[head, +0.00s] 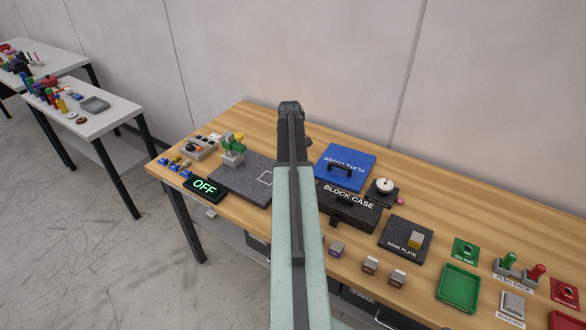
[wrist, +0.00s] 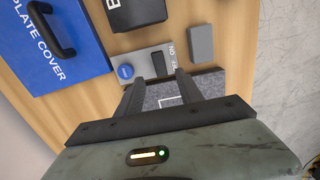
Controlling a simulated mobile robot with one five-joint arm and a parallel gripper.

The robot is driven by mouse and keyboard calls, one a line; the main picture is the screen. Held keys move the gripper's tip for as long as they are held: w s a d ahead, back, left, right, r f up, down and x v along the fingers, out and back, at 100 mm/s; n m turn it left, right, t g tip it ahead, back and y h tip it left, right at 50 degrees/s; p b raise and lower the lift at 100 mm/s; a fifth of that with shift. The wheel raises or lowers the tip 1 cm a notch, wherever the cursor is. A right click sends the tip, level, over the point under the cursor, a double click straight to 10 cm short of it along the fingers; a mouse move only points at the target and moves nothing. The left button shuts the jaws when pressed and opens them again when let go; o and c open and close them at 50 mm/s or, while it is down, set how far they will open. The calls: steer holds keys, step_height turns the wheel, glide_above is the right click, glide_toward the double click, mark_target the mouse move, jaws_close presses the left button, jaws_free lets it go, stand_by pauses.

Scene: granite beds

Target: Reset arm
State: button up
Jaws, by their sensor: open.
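My arm (head: 300,230) reaches out over the wooden table in the head view, with its dark end (head: 291,108) above the far part of the table. The fingers are hard to make out there. In the wrist view my gripper (wrist: 160,82) is open, its two dark fingers apart with nothing held between them. Beyond the fingers lie a speckled granite plate (wrist: 172,95) with a white outline and a grey switch panel (wrist: 140,64) with a blue button and a black rocker. The fingers appear above these; whether they touch anything cannot be told.
The blue plate cover (head: 345,166) and black block case (head: 348,208) stand right of my arm. An OFF display (head: 204,188) and granite plate (head: 230,184) lie left. Small blocks, a green tray (head: 459,288) and a plug rack (head: 516,271) fill the right. A wall stands behind.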

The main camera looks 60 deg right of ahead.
steer(key=shift+r, duration=0.35)
steer(key=shift+w+a, duration=0.2)
steer(key=shift+w, duration=0.05)
steer(key=w+a+n, duration=0.3)
steer(key=w+a, duration=0.8)
steer(key=w+a+n, duration=0.1)
steer(key=w+a, duration=0.2)
steer(key=a, duration=0.4)
steer(key=w+a+f+n+b, duration=0.1)
steer(key=w+a, duration=0.1)
steer(key=a, duration=0.5)
steer(key=w+a+n, duration=0.1)
steer(key=w+a, duration=0.2)
steer(key=a, duration=0.4)
steer(key=s+a+m, duration=0.3)
steer(key=a, duration=0.9)
steer(key=s+a+m+b, duration=0.1)
steer(key=s+a+m, duration=0.2)
steer(key=a, duration=1)
steer(key=shift+s+a+f, duration=0.2)
steer(key=shift+s+f, duration=0.05)
steer(key=shift+f, duration=0.2)
